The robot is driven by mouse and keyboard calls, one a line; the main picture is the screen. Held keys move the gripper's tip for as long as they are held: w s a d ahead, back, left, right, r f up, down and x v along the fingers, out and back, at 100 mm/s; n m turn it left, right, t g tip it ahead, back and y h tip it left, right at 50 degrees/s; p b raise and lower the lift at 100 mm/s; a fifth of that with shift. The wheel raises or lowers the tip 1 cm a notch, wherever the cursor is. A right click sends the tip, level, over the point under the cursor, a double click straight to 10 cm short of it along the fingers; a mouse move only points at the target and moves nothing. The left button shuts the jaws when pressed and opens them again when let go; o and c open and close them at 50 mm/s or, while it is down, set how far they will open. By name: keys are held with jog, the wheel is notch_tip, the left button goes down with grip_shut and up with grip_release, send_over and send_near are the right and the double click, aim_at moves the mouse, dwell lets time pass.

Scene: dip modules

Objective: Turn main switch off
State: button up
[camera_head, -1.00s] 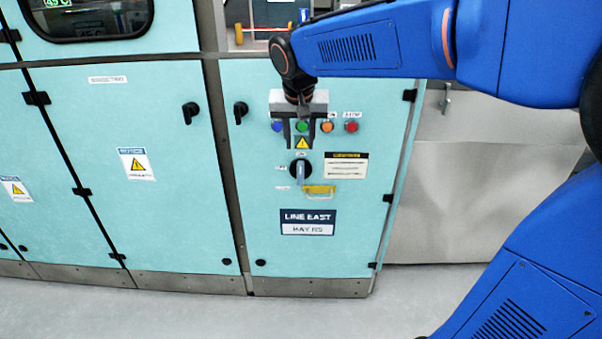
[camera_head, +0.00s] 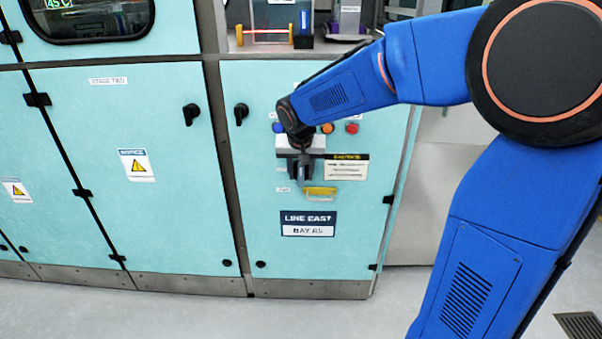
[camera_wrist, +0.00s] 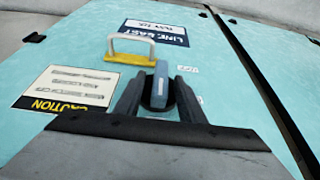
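The main switch is a rotary switch with a grey lever handle (camera_wrist: 160,84) on the teal cabinet door, and its round black base is partly hidden by my gripper. My gripper (camera_wrist: 158,98) is at the switch with one dark finger on each side of the handle. In the wrist view narrow gaps show between fingers and handle, so it looks open around it. In the head view my gripper (camera_head: 302,172) covers most of the switch. The handle looks roughly upright there, lined up with the fingers. A yellow bar with a pale loop (camera_head: 320,192) sits just below right.
Blue (camera_head: 278,127), orange (camera_head: 327,128) and red (camera_head: 352,128) buttons are above the switch. A caution label (camera_head: 346,168) is to its right, and a LINE EAST sign (camera_head: 308,218) below. A black door latch (camera_head: 241,113) is at upper left.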

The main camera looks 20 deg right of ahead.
jog(key=shift+f, duration=0.1)
grip_shut()
dwell(0.3)
jog(key=h, duration=0.1)
jog(key=g+h, duration=0.1)
jog(key=h, duration=0.1)
jog(key=shift+w+a+n+h, duration=0.15)
jog(key=shift+a+n+h, duration=0.15)
jog(key=shift+n, duration=0.1)
jog(key=h, duration=0.2)
jog(key=n+g+h, duration=0.1)
jog(key=h, duration=0.1)
jog(key=shift+a+f, duration=0.15)
jog(key=shift+f, duration=0.05)
jog(key=n+h, duration=0.1)
jog(key=h, duration=0.5)
jog(key=n+h, duration=0.1)
jog(key=h, duration=0.1)
jog(key=shift+a+f+n+g+h, duration=0.1)
jog(key=shift+f+n+g+h, duration=0.2)
jog(key=shift+f+h, duration=0.1)
